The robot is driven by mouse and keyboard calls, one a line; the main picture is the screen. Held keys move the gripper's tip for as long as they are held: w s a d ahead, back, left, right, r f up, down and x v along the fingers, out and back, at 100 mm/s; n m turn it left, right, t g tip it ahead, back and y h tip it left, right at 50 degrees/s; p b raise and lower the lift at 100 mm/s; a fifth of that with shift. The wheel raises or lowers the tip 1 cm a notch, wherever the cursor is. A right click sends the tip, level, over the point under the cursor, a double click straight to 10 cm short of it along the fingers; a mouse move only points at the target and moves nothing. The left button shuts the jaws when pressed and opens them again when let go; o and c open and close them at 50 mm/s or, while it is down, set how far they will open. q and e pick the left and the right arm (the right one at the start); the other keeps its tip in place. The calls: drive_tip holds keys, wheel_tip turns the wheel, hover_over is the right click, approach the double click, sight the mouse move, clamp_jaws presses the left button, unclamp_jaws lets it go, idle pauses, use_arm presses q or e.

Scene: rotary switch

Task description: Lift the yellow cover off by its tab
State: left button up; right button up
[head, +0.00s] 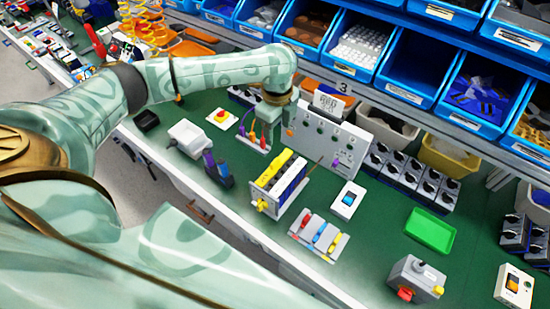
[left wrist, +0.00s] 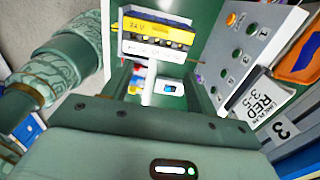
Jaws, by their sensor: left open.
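The yellow cover (head: 274,170) is a long yellow strip along the top of a grey and dark block (head: 288,188) on the green bench. A small yellow piece sticks out at its near end; I cannot tell if it is the tab. In the left wrist view the yellow cover (left wrist: 158,52) lies on the block ahead of the fingers. My left gripper (head: 273,118) is above and behind the block, apart from the cover. Its fingers are open with nothing between them, and they also show in the left wrist view (left wrist: 160,82). My right gripper is not in view.
A grey panel (head: 329,142) with a paper label stands close right of my left gripper. A small stand with coloured pieces (head: 255,137) is just below it. A row of coloured levers (head: 319,236), a white device (head: 348,200) and a green tray (head: 430,231) lie nearer and right.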

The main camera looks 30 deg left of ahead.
use_arm(q)
drive_tip(key=a+r, duration=0.1)
drive_tip(key=b, duration=0.4)
approach(275, 161)
wheel_tip(275, 161, down, 9)
drive_tip(key=shift+r, duration=0.1)
drive_tip(key=c, duration=1.1)
